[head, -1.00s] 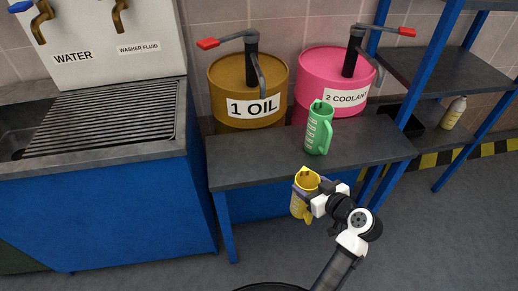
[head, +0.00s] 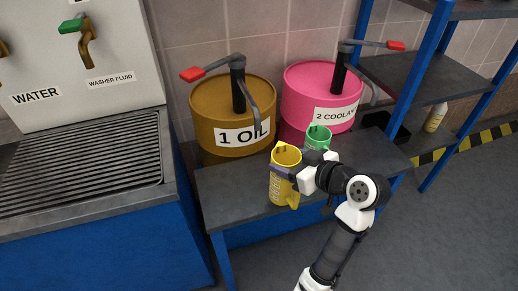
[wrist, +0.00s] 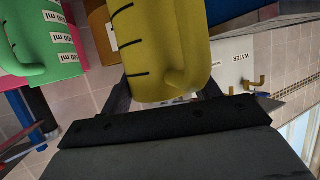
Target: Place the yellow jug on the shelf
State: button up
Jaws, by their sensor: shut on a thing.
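My gripper (head: 293,176) is shut on the yellow jug (head: 284,190), gripping its side. The jug is upright, its open top facing up, in front of the oil drum and over the front part of the grey bench shelf (head: 232,193). I cannot tell whether its base touches the surface. In the wrist view the yellow jug (wrist: 160,50) fills the space between the fingers. A green jug (head: 318,137) stands on the bench just behind and right of it, partly hidden by my gripper. The blue-framed rack (head: 408,80) with dark shelves stands at the right.
The brown oil drum (head: 215,105) and pink coolant drum (head: 310,85) with pump handles stand behind the bench top. A sink unit (head: 85,165) is at the left. A black tray (head: 385,124) and a pale bottle (head: 436,117) are at the right.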

jog(key=p+x, duration=0.3)
jog(key=x, duration=0.8)
jog(key=shift+w+a+r+p, duration=0.25)
jog(key=shift+p, duration=0.15)
jog(key=shift+f, duration=0.1)
jog(key=shift+f, duration=0.15)
jog(key=o, duration=1.4)
